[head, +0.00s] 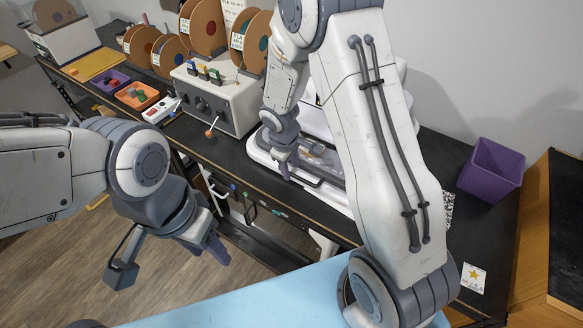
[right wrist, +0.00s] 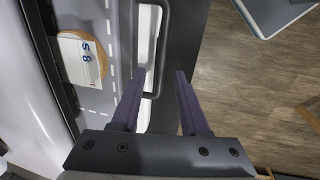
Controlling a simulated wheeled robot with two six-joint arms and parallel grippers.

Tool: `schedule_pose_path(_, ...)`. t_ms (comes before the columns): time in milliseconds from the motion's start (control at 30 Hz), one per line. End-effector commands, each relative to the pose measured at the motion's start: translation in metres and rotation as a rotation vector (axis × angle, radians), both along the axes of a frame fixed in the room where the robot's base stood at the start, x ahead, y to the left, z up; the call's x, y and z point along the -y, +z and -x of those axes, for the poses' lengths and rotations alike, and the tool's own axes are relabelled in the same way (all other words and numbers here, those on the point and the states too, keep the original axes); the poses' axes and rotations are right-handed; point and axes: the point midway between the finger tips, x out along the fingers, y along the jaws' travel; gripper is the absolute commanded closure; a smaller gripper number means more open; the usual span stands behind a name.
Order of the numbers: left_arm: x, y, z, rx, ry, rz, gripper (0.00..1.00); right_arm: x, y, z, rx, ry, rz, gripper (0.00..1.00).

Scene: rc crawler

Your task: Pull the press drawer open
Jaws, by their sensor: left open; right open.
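The white press (head: 258,158) stands on the dark bench, largely hidden behind my right arm in the head view. A dark bar handle (right wrist: 164,42) shows on the drawer front in the right wrist view. My right gripper (right wrist: 160,73) is open, pointing at the handle; the bar lies between its two fingertips in the picture, not gripped. In the head view my right gripper (head: 284,160) is over the front of the press. How far the drawer is out is hard to tell. My left gripper (head: 168,262) is open and empty, over the floor in front of the bench.
A grey box with knobs (head: 215,105) stands left of the press. Orange (head: 137,95) and purple (head: 108,82) trays lie further left. A purple bin (head: 491,170) stands at the right. Open floor (head: 50,260) lies before the bench. A disc with a white label (right wrist: 80,58) is beside the handle.

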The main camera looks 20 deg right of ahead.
Motion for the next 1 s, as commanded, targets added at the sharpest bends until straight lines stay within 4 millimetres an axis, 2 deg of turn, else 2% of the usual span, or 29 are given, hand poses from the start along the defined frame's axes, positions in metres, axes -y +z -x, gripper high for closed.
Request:
schedule_pose_path(133,0.0000,-0.0004,0.0000,0.000,0.000,0.000,0.50,0.0015,-0.0110,-0.0012,0.000,-0.001,-0.001,0.55)
schedule_pose_path(433,0.0000,-0.0004,0.0000,0.000,0.000,0.000,0.50,0.0018,-0.0127,-0.0014,0.001,-0.002,-0.001,0.55)
schedule_pose_path(533,0.0000,-0.0004,0.0000,0.000,0.000,0.000,0.50,0.0018,-0.0126,-0.0013,0.000,-0.002,-0.002,0.94)
schedule_pose_path(567,0.0000,-0.0004,0.0000,0.000,0.000,0.000,0.50,0.0018,-0.0126,-0.0013,0.000,-0.002,-0.002,1.00)
schedule_pose_path(1000,0.0000,-0.0003,0.0000,0.000,0.000,0.000,0.50,0.0019,-0.0123,-0.0011,0.000,-0.001,0.000,1.00)
